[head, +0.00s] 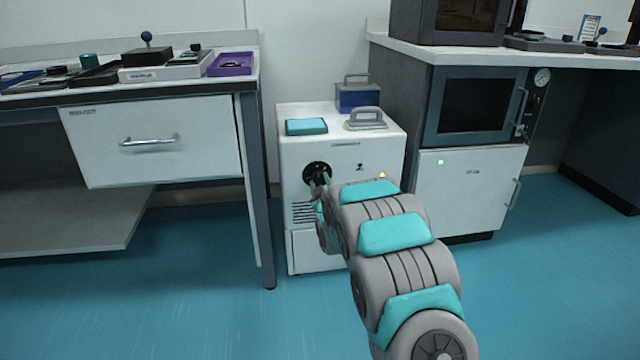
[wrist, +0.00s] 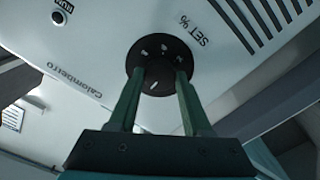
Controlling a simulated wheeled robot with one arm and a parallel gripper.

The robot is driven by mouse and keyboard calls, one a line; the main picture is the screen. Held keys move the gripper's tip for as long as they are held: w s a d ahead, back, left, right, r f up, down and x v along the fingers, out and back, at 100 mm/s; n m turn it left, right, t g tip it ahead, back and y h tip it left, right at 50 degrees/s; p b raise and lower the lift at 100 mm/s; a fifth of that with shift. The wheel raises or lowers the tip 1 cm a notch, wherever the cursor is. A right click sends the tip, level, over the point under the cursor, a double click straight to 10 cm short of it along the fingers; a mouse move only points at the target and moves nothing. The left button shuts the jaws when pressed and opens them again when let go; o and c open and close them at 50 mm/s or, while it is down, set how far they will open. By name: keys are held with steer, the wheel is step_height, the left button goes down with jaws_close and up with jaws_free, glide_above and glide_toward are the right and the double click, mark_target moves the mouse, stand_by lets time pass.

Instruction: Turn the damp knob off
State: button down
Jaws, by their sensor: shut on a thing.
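The knob (head: 317,171) is a round black dial on the front of a white cabinet unit (head: 361,227). In the wrist view the dial (wrist: 145,57) shows white marks around its face, with a "SET %" label beside it. My gripper (head: 320,184) reaches the front of the unit. In the wrist view its two green fingers (wrist: 157,84) are closed on the middle part of the knob, one on each side. The fingers and the knob's dark centre overlap, so the pointer's exact setting cannot be read.
An orange light (head: 382,175) glows on the unit's front, right of the knob. A teal box (head: 306,126), a grey handle (head: 367,118) and a blue case (head: 357,95) sit on top. A drawer bench (head: 155,140) stands left, an oven cabinet (head: 470,185) right.

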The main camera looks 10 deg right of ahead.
steer(key=shift+r, duration=0.1)
steer(key=shift+c, duration=1.7)
jaws_free()
steer(key=s, duration=0.7)
steer(key=shift+s, duration=0.4)
